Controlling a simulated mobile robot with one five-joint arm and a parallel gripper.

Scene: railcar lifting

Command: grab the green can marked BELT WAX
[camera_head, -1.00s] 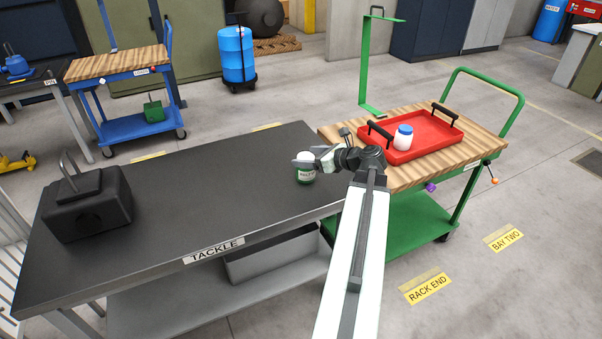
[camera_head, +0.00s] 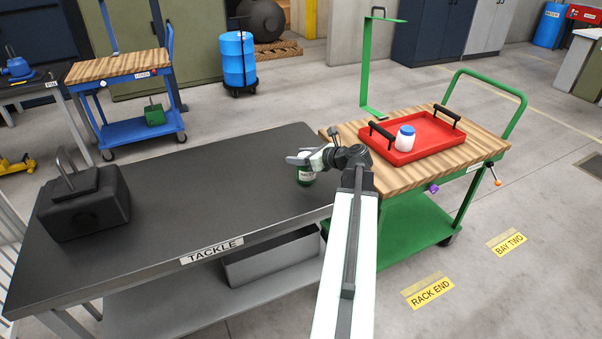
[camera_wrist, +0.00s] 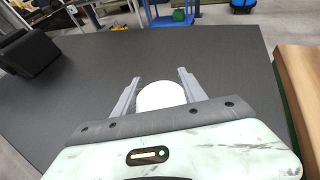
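The green can (camera_head: 306,176) has a pale label, too small to read. It stands upright near the right end of the dark table marked TACKLE (camera_head: 160,215). My gripper (camera_head: 302,159) is at the can's top, hiding its lid in the head view. In the wrist view, the white lid (camera_wrist: 162,96) lies between the two grey fingers of my gripper (camera_wrist: 160,78). The fingers are apart, one on each side of the lid. I cannot tell whether they touch the can.
A green cart with a wooden top (camera_head: 400,178) stands right of the table. It carries a red tray (camera_head: 425,148) with a white, blue-capped jar (camera_head: 405,138). A black block with a handle (camera_head: 83,205) sits at the table's left. The table's middle is clear.

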